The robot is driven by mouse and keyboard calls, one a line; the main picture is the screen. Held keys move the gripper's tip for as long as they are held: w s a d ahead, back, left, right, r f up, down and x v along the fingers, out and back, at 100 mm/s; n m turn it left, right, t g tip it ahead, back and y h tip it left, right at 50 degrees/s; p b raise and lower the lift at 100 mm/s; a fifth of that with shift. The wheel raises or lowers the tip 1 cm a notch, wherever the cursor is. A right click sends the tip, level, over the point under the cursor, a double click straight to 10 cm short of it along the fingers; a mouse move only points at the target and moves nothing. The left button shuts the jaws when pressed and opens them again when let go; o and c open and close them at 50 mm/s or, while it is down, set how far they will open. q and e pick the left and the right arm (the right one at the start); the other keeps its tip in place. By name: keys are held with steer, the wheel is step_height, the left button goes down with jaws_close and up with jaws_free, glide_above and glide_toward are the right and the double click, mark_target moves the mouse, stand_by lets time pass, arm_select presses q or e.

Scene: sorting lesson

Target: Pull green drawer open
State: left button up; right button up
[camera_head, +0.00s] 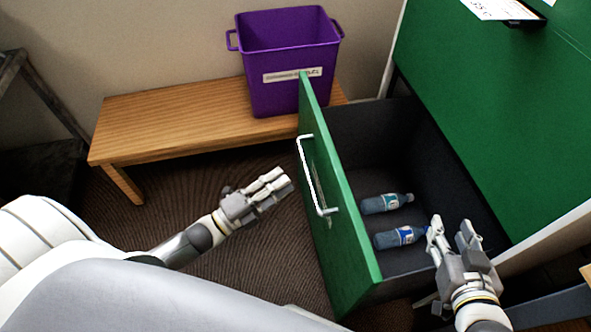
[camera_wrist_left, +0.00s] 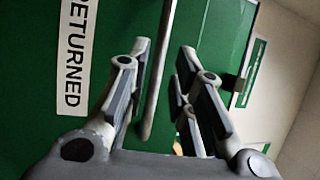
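The green drawer (camera_head: 340,215) stands pulled out from the green cabinet, its dark inside showing. A white bar handle (camera_head: 310,177) is on its front panel. My left gripper (camera_head: 282,180) is open and empty, left of the handle and apart from it. In the left wrist view, the handle bar (camera_wrist_left: 158,75) shows between the open fingers (camera_wrist_left: 164,50), against a green panel with a "RETURNED" label (camera_wrist_left: 75,57). My right gripper (camera_head: 451,224) is open and appears empty over the drawer's near right part, beside the bottles.
Two blue bottles (camera_head: 386,203) (camera_head: 399,237) lie in the drawer. A purple bin (camera_head: 285,85) stands on a wooden bench (camera_head: 165,125) behind the drawer. The green cabinet (camera_head: 490,110) is at the right. Carpet left of the drawer is clear.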

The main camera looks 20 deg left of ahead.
arm_select(q)
steer(key=v, duration=0.3)
steer(key=shift+s+a, duration=0.2)
steer(key=shift+s, duration=0.1)
steer(key=shift+d+f, duration=0.1)
